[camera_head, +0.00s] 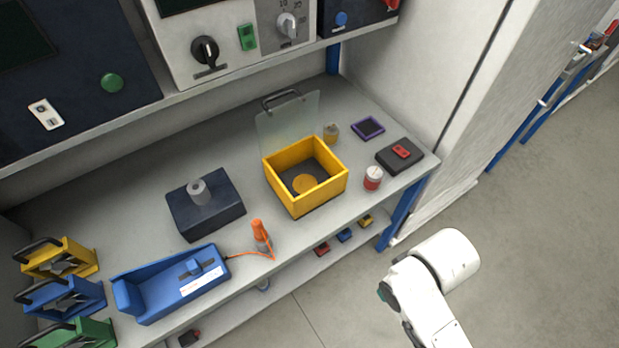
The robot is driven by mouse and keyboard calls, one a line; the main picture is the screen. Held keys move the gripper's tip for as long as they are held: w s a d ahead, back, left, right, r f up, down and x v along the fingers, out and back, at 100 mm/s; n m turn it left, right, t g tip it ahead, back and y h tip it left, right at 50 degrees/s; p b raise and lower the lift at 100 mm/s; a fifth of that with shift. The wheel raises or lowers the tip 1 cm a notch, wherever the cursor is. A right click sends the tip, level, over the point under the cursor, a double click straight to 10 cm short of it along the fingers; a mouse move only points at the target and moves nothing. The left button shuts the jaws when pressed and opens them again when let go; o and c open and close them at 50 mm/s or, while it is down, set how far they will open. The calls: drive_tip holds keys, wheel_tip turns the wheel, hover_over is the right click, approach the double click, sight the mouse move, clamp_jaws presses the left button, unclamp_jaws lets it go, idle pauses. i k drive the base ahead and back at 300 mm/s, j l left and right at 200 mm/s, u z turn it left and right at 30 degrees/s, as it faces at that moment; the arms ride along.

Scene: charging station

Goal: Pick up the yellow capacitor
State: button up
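A small upright yellowish cylinder (331,133), which looks like the yellow capacitor, stands on the grey workbench (235,140) just behind the back right corner of a yellow open box (310,197). A similar red cylinder with a pale top (373,179) stands to the right of the box. A flat yellow-orange disc (303,183) lies inside the box. My white arm shows at the lower right, apart from the bench; my gripper is not in view.
A clear panel with a handle (287,120) stands behind the box. A purple-framed square (368,127) and a dark block with a red piece (400,153) lie to the right. A dark block with a grey cylinder (205,210) stands left. A shelf overhangs the bench's back.

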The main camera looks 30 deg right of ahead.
sight(330, 130)
drive_tip(key=i+l, duration=0.1)
drive_tip(key=l, duration=0.3)
drive_tip(key=i+l, duration=0.1)
drive_tip(key=l, duration=0.35)
drive_tip(key=i+l, duration=0.15)
drive_tip(key=l, duration=0.25)
drive_tip(key=i, duration=0.45)
drive_tip(key=u, duration=0.05)
